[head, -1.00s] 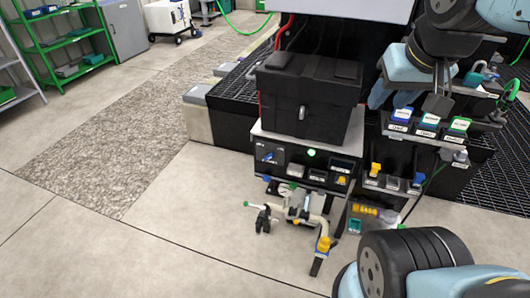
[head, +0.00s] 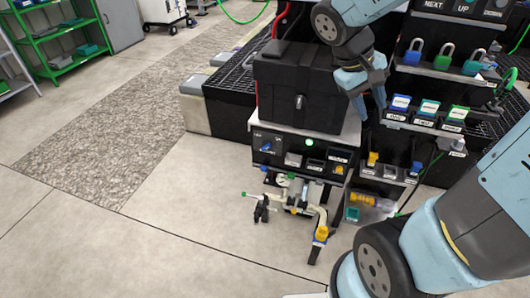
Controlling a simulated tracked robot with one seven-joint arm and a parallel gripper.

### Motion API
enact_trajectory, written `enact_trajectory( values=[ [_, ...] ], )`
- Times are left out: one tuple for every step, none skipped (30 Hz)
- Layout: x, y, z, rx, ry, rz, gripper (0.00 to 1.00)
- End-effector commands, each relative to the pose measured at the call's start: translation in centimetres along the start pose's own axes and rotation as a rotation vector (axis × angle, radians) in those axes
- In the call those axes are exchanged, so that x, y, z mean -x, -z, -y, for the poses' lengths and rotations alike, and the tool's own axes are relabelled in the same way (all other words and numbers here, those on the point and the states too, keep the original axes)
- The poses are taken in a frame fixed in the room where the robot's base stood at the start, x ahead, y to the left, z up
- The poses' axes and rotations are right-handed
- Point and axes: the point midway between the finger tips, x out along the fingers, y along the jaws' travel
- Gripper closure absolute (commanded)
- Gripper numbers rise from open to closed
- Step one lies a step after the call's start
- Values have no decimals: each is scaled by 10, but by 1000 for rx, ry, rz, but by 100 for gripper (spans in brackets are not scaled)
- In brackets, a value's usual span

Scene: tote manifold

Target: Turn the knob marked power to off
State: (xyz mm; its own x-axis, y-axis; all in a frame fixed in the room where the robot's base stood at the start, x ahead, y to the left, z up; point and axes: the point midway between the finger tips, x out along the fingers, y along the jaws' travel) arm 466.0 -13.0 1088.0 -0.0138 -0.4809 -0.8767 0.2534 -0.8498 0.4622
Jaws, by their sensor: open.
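A dark control panel (head: 284,141) sits on the front of the station, below a large black case. A blue knob (head: 266,146) is at the panel's left end and looks slanted. Its lettering is too small to read, so I cannot tell if it is the one marked power or which mark it points to. My gripper (head: 368,106) points down at the right side of the black case, above and to the right of the panel. It is open, empty and apart from the knob.
The black case (head: 299,92) stands above the panel. To the right are padlocks (head: 443,56) and a row of labelled tags (head: 428,108). Pipes and a yellow-handled valve (head: 321,235) stick out below the panel. The floor (head: 190,205) at left is clear.

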Motion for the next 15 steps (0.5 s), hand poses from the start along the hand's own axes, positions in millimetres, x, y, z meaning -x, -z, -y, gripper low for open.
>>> enact_trajectory(
  values=[
    [-6, 9, 3, 34, -40, 31, 58],
    [-8, 13, 4, 52, -66, 47, 58],
    [-12, 20, 5, 74, -100, 66, 58],
    [-14, 24, 6, 90, -126, 79, 58],
    [-17, 29, 7, 108, -153, 93, 58],
    [-20, 36, 9, 129, -188, 108, 58],
    [-23, 41, 10, 148, -216, 120, 58],
    [-25, 46, 12, 164, -244, 131, 58],
    [-28, 53, 14, 187, -280, 143, 58],
    [-31, 58, 16, 204, -308, 151, 58],
    [-33, 64, 19, 220, -336, 158, 58],
    [-36, 71, 22, 243, -374, 167, 58],
    [-38, 77, 24, 260, -403, 173, 58],
    [-40, 83, 27, 278, -431, 177, 58],
    [-44, 90, 31, 301, -470, 183, 58]
  ],
)
